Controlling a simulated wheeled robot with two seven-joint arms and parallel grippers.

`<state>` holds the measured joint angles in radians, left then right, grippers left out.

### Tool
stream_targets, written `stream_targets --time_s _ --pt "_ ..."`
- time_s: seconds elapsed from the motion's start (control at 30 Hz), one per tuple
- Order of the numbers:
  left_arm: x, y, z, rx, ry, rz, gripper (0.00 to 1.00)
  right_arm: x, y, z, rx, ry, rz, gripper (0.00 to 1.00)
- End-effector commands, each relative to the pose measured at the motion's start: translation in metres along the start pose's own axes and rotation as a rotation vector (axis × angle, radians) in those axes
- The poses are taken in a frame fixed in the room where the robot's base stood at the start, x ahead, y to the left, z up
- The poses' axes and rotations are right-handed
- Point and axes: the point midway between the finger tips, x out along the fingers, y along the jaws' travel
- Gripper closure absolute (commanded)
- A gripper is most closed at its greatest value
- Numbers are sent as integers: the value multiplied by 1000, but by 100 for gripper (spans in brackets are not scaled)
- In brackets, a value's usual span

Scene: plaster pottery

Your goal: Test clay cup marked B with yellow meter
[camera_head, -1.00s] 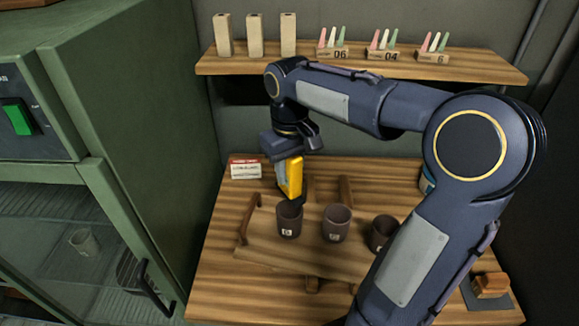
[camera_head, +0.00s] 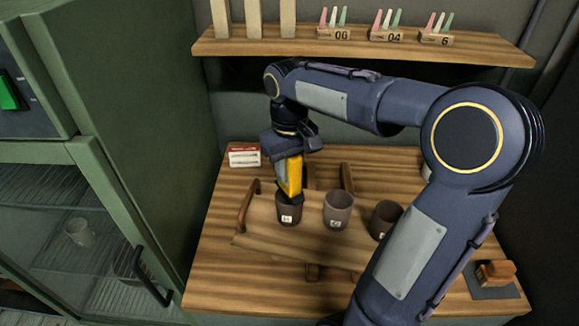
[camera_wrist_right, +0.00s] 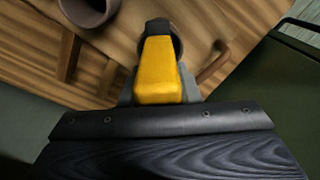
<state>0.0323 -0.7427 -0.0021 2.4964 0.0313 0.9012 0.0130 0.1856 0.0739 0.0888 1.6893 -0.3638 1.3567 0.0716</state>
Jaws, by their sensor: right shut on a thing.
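Three dark clay cups stand in a row on a wooden carrying tray (camera_head: 262,238): a left cup (camera_head: 289,212), a middle cup (camera_head: 338,211) and a right cup (camera_head: 386,220). Each has a small pale mark, too small to read surely. My right gripper (camera_head: 289,158) is shut on the yellow meter (camera_head: 291,177) above the left cup. The meter points down, and its dark lower end is at this cup's mouth, seemingly inside the rim. In the right wrist view the meter (camera_wrist_right: 160,72) hides most of that cup. My left gripper is not in view.
A red-and-white box (camera_head: 244,155) stands at the table's back left. A wooden block on a dark pad (camera_head: 492,276) lies at the right. A shelf (camera_head: 360,48) holds numbered blocks with coloured cones. A green cabinet (camera_head: 150,130) borders the left.

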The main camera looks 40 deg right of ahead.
Motion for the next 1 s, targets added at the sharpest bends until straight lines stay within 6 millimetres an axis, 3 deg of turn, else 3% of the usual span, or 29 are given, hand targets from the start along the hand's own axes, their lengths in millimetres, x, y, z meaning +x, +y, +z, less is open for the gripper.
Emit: stream_targets --time_s 1.0 --pt "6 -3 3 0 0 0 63 10 0 0 0 1 0 89"
